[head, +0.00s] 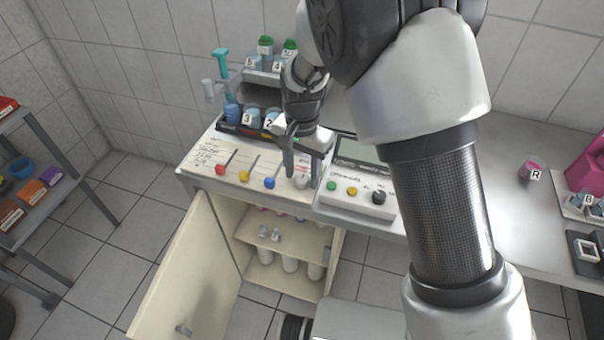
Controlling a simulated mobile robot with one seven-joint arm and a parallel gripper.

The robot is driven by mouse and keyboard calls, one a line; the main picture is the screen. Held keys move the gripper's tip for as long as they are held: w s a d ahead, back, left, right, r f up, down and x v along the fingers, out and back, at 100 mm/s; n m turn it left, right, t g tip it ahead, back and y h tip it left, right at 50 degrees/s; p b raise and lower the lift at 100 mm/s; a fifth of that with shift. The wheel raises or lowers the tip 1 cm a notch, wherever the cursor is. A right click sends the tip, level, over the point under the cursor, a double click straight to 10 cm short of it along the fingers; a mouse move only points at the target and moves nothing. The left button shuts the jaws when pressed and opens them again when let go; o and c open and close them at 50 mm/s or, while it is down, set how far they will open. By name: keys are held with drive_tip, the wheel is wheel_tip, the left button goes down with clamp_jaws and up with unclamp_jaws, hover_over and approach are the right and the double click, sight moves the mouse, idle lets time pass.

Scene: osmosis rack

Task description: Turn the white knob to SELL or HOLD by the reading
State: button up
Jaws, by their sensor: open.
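The white knob (302,182) sits at the right end of the cream panel, beside a small label with red print too small to read. I cannot tell whether the fingers touch the knob. The way the knob points is not clear. A display (352,152) stands to the right of the panel, partly hidden by my arm, and I cannot read it.
Red (220,170), yellow (244,175) and blue (269,182) knobs line the panel to the left. A grey box with green, yellow and black controls (379,197) is to the right. Numbered bottles stand behind. A cabinet door (190,270) hangs open below.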

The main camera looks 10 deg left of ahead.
drive_tip(key=shift+f, duration=0.2)
drive_tip(key=c, duration=1.1)
drive_tip(key=shift+o, duration=0.2)
drive_tip(key=shift+n, duration=0.3)
drive_tip(key=n, duration=0.4)
drive_tip(key=shift+n, duration=2.1)
